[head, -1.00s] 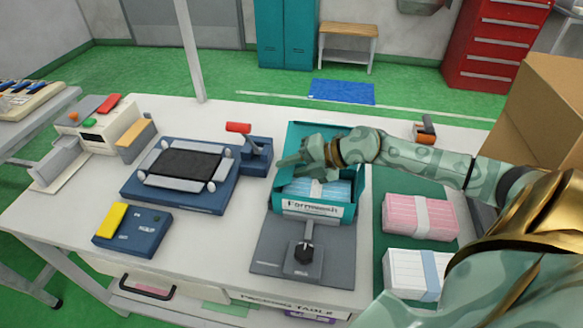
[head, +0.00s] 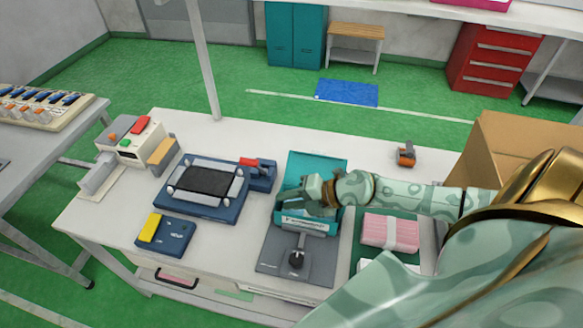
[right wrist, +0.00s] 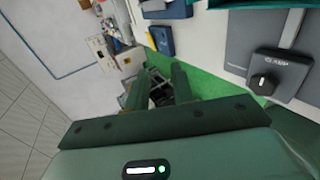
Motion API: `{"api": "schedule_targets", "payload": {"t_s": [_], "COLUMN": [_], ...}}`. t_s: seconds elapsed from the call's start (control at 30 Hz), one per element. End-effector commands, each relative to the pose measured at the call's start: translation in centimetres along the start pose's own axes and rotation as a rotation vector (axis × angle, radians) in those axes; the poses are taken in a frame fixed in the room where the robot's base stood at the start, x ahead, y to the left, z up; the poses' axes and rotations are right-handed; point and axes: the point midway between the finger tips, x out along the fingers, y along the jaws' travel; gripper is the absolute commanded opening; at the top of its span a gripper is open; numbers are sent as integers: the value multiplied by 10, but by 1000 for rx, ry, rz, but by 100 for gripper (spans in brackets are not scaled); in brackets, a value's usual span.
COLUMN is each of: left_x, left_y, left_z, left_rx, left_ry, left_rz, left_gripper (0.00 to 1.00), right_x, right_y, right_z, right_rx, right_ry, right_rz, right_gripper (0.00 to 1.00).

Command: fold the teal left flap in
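The open teal box (head: 333,217) stands on the grey fixture on the packing table in the head view. Its back panel (head: 316,163) is raised. The left flap cannot be told apart from the left wall, where my gripper covers much of that side. My right gripper (head: 300,195) is over the box's left part; I cannot tell whether it touches. In the right wrist view its two dark green fingers (right wrist: 160,88) stand apart with nothing seen between them. A teal edge (right wrist: 262,3) shows at that view's top. My left gripper is out of view.
The grey fixture with a black knob (head: 297,259) is in front of the box. A blue device with a red handle (head: 250,162) stands close on the left. A pink bundle (head: 390,232) lies on the right, under my forearm. A cardboard box (head: 510,140) stands farther right.

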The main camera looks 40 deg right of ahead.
Motion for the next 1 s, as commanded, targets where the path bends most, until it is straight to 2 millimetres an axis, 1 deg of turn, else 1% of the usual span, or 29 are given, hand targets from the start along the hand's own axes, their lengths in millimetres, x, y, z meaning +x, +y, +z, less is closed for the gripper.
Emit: {"api": "schedule_targets", "payload": {"t_s": [0.03,0.2,0.37,0.63,0.67,0.7,0.77,0.8,0.87,0.9,0.97,1.0], "left_x": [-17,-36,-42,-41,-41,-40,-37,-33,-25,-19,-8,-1], "left_y": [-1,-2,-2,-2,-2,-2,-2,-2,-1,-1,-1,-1], "left_z": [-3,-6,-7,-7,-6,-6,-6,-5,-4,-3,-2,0], "left_rx": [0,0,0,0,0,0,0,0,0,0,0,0], "left_ry": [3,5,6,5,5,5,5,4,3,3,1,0], "left_rz": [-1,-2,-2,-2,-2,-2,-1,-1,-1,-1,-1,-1], "left_gripper": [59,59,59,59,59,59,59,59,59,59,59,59], "right_x": [-8,-13,-15,-14,-14,-13,-9,-4,7,16,29,38], "right_y": [9,10,9,7,8,10,19,31,56,75,107,131], "right_z": [-7,-24,-32,-32,-32,-30,-23,-14,-1,8,20,26], "right_rx": [1,1,1,0,0,-3,-18,-34,-68,-95,-124,-108], "right_ry": [0,-1,0,-1,-1,-3,-11,-21,-35,-41,-45,-37], "right_rz": [0,0,-1,-1,0,4,24,48,96,132,192,244], "right_gripper": [25,25,25,25,33,44,61,72,89,100,100,100]}}
